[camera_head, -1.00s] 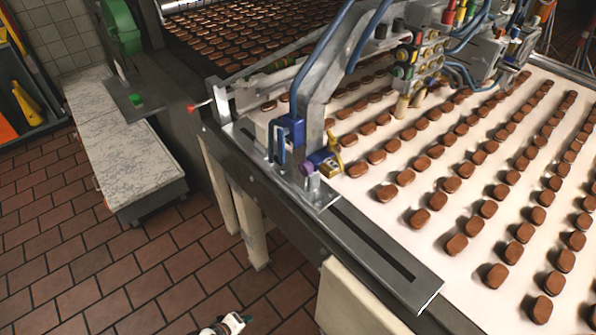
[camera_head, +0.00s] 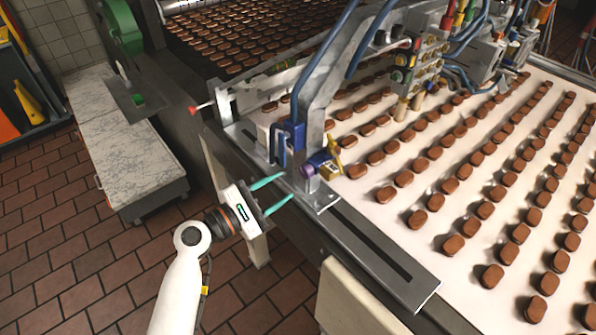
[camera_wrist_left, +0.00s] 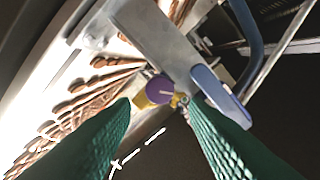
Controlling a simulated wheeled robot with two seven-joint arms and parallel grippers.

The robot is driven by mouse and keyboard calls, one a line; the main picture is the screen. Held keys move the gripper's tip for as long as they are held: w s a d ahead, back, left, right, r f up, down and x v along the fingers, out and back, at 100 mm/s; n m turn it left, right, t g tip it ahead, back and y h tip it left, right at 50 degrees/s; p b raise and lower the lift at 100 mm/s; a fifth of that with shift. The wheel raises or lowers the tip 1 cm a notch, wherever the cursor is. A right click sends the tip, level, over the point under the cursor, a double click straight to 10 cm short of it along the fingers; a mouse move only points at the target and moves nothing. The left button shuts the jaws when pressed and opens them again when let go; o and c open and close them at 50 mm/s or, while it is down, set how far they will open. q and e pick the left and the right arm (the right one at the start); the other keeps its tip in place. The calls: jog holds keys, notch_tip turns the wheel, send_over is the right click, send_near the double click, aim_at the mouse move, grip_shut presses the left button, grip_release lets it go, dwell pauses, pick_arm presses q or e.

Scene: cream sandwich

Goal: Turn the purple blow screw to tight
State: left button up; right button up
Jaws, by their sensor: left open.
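The purple screw (camera_head: 308,171) is a round purple knob on a blue and yellow fitting (camera_head: 328,164) at the foot of the machine's grey arm. In the left wrist view the purple screw (camera_wrist_left: 159,91) shows near the middle, between and beyond the fingers. My left gripper (camera_head: 280,190) is open, with two thin green fingers pointing at the screw. The fingertips are a short way to the left of and below the screw, apart from it. In the left wrist view the green fingers (camera_wrist_left: 168,108) are spread with nothing between them. My right gripper is not in view.
A blue bracket (camera_head: 291,143) stands just left of the screw. A grey metal plate (camera_head: 385,255) runs along the belt's edge. Rows of brown biscuits cover the white belt (camera_head: 400,215). A marble-topped bench (camera_head: 115,150) stands at left; the tiled floor between is open.

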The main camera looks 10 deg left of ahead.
aim_at(303, 174)
pick_arm(q)
jog(key=p+x, duration=0.1)
jog(key=x, duration=0.5)
jog(key=shift+w+d+f, duration=0.1)
jog(key=shift+d, duration=0.05)
jog(key=c, duration=0.7)
